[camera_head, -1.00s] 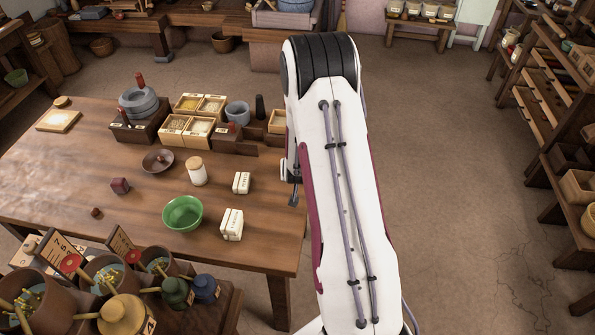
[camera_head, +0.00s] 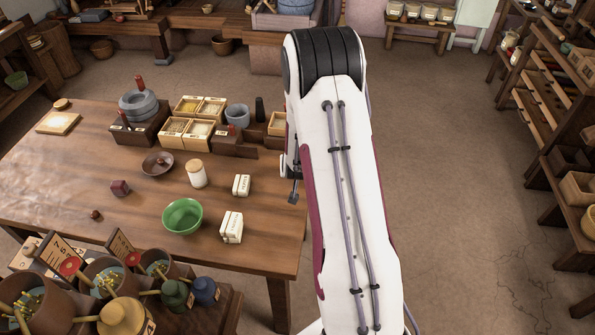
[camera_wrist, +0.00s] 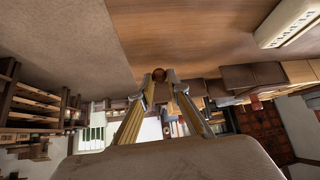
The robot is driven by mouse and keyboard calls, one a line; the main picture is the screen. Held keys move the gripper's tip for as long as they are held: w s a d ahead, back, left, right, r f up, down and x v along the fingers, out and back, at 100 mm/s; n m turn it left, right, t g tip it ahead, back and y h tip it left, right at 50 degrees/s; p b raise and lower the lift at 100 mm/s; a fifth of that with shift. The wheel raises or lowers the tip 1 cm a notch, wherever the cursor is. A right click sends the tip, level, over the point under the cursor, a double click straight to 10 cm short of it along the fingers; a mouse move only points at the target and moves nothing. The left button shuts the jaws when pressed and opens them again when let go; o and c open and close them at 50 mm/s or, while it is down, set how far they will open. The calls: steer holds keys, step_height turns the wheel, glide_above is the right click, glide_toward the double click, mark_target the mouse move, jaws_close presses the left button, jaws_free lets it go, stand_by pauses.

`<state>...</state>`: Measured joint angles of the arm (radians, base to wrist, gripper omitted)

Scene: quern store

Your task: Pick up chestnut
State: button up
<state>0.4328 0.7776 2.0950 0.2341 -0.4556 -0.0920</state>
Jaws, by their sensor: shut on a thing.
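A small round brown chestnut (camera_wrist: 158,73) shows in the wrist view, between the tips of my gripper (camera_wrist: 159,79). The two fingers are closed in on it from both sides, and part of it is hidden by the tips. The wooden table top (camera_wrist: 205,35) lies behind it in that view; I cannot tell how far it is above the wood. In the head view my white arm hides the chestnut and the fingertips. Only a dark part of the gripper shows at the arm's left edge, by the table's right side.
White labelled blocks (camera_head: 231,227), a green bowl (camera_head: 182,216), a lidded jar (camera_head: 196,174) and a brown dish (camera_head: 157,163) stand on the table (camera_head: 75,170). Boxes of grain (camera_head: 187,131) stand behind. Pots (camera_head: 105,275) crowd the front. Shelves (camera_head: 550,110) line the right.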

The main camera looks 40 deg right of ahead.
step_height(320, 180, up, 8)
steer(key=shift+f, duration=0.15)
stand_by(0.4)
stand_by(0.7)
steer(key=w+a+r+n+y, duration=0.1)
steer(key=w+a+n+y, duration=0.2)
steer(key=w+a, duration=1)
steer(key=w+a+n+t+y, duration=0.1)
steer(key=w+a+n+y, duration=0.2)
steer(key=w+a, duration=1.1)
steer(key=a+n, duration=0.3)
steer(key=a, duration=0.4)
steer(key=shift+a+r, duration=0.15)
steer(key=shift+r, duration=0.25)
steer(key=shift+w, duration=0.1)
steer(key=shift+f, duration=0.15)
steer(key=shift+f, duration=2.8)
steer(key=shift+f, duration=0.1)
